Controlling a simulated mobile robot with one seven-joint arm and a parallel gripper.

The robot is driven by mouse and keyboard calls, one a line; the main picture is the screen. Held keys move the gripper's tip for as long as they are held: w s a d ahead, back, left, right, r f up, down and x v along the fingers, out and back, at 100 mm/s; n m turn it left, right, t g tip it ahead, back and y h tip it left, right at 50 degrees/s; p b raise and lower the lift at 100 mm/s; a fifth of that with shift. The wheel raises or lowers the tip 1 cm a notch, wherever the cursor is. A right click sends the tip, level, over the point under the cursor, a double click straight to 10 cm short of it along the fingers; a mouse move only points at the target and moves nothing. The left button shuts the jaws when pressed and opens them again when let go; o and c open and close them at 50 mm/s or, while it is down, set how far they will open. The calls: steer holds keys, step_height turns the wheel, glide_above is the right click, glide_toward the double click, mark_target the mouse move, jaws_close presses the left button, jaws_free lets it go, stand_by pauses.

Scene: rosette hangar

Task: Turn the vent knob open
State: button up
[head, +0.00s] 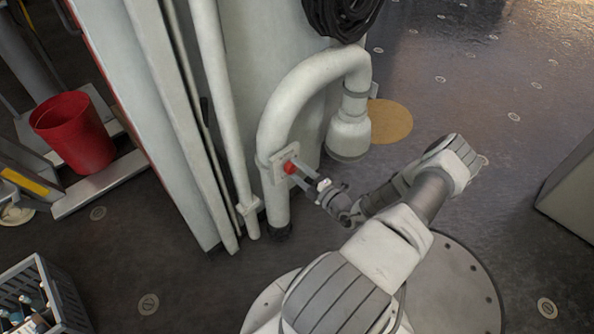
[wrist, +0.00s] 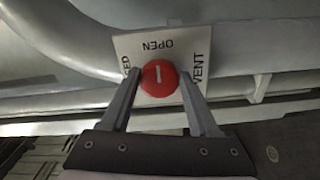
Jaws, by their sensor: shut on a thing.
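The red round vent knob (head: 290,167) sits on a pale plate on the thick bent white pipe (head: 270,130). In the wrist view the knob (wrist: 159,84) has a short white line running roughly up and down. The label plate (wrist: 124,47) shows OPEN upside down above the knob, VENT at the right and a partly hidden word ending in ED at the left. The white line is roughly in line with OPEN. My gripper (head: 297,172) reaches the knob from the right, its two fingers shut on the knob's sides. The fingers also show in the wrist view (wrist: 159,88).
A red bucket (head: 72,132) stands at the left, with a grey crate of bottles (head: 38,298) below it. Tall white panels and thin pipes (head: 222,100) stand beside the bent pipe. A grey box (head: 575,195) is at the right edge. The floor between is clear.

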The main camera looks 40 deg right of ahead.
steer(key=shift+a, duration=0.1)
stand_by(0.3)
steer(key=o, duration=1.4)
steer(key=shift+c, duration=0.2)
steer(key=shift+s, duration=0.1)
steer(key=s+d+p, duration=0.1)
steer(key=s+p, duration=0.1)
steer(key=s, duration=1.5)
steer(key=shift+s+d+p, duration=0.15)
steer(key=shift+d+p, duration=0.1)
steer(key=shift+p, duration=0.05)
